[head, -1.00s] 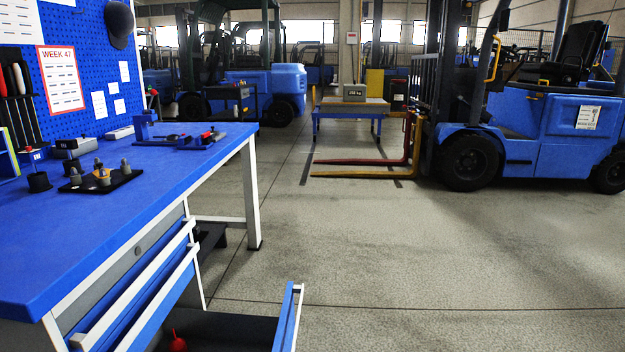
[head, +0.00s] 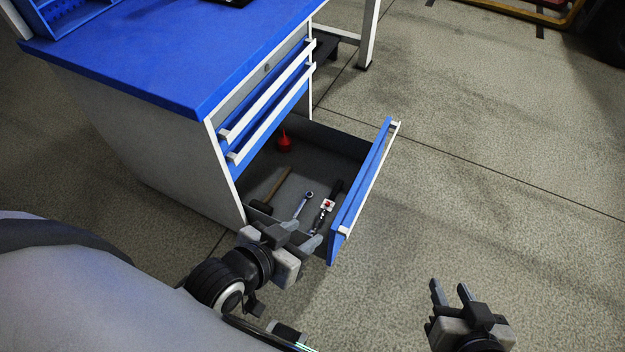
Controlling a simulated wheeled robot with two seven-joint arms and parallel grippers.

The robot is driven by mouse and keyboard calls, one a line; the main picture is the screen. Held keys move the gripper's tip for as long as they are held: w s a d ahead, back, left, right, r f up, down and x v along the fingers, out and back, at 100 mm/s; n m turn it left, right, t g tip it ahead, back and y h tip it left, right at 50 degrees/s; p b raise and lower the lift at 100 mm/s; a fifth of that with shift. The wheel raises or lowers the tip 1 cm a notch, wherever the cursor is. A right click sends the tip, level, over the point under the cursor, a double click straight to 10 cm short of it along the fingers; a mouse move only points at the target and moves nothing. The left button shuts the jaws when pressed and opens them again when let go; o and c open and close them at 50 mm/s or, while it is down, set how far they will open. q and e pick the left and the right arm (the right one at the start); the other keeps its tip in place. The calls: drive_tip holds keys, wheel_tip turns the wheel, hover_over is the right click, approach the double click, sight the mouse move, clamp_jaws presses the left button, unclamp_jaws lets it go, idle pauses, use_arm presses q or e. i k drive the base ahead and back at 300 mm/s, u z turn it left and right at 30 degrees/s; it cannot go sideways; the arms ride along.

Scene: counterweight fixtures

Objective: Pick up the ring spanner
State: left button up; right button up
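A silver ring spanner (head: 301,206) lies on the floor of the open bottom drawer, its ring end pointing away from me. My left gripper (head: 301,235) is at the near side of the drawer, just short of the spanner in the picture. Its fingers are apart with nothing visible between them. I cannot tell its height above the drawer floor. My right gripper (head: 451,289) is open and empty over the bare floor, right of the drawer.
The drawer front (head: 362,190) stands to the right of the tools. Beside the spanner lie a black-handled tool with a red and white part (head: 327,205) and a wooden-handled hammer (head: 275,187). A red oil can (head: 285,143) stands farther back. The blue workbench (head: 190,60) overhangs the left.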

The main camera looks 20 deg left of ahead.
sight(306, 198)
drive_tip(key=z, duration=2.7)
drive_tip(key=k, duration=1.35)
drive_tip(key=u, duration=1.65)
drive_tip(key=i, duration=1)
drive_tip(key=z, duration=0.05)
